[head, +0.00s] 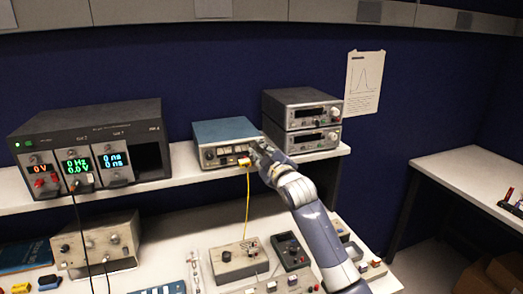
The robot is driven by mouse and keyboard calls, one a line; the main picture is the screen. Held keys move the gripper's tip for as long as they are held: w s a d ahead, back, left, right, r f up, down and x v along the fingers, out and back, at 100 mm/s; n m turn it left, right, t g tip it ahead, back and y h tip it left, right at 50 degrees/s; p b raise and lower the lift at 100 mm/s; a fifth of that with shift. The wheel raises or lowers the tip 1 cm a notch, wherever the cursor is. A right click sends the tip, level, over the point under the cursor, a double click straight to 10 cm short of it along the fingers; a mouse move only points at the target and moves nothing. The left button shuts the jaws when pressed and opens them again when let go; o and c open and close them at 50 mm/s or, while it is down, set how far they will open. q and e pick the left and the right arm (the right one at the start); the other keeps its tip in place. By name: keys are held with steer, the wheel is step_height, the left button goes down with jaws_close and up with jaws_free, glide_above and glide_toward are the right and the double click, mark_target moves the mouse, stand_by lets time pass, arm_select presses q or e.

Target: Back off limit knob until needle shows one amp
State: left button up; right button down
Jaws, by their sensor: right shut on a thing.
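A blue-topped instrument (226,132) with a pale front panel stands on the raised shelf. Small controls and a yellow plug show on its panel. My right gripper (257,153) is at the right end of this panel, shut on a knob there. The gripper hides the knob, so its setting cannot be read. A needle and its scale are too small to make out. My left gripper is not in view.
Two stacked grey instruments (303,120) stand close to the right of the blue one. A dark modular unit (90,145) with lit displays is at left. A yellow cable (247,205) hangs to a grey box (238,262) on the crowded lower bench.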

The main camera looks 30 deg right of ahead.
steer(key=shift+n+p, duration=0.45)
steer(key=shift+n, duration=0.85)
steer(key=c, duration=1.7)
jaws_free()
steer(key=shift+w, duration=0.1)
steer(key=v, duration=1.2)
steer(key=shift+d, duration=0.1)
